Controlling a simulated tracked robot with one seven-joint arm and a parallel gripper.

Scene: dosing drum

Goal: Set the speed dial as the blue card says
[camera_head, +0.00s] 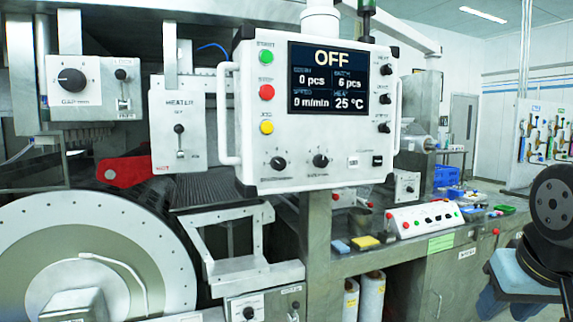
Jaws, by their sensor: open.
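The white control panel (345,178) hangs in the middle. Its screen (328,79) reads OFF, 0 pcs, 6 pcs, 0 m/min and 25 °C. Two black dials sit along its lower edge, a left dial (277,163) and a right dial (320,160); their labels are too small to read, so I cannot tell which is the speed dial. I cannot make out a card with a setting on it; a flat blue piece (340,246) lies on the bench, and I cannot tell what it is. Dark parts of my arm show at the right edge, but my gripper is not in view.
Green, red and yellow buttons (266,92) line the panel's left side, beside a white handle (223,115). A gap dial box (98,108) and a heater lever box (178,130) stand left. A large drum (165,270) fills the lower left. A sloped button box (424,219) stands on the bench.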

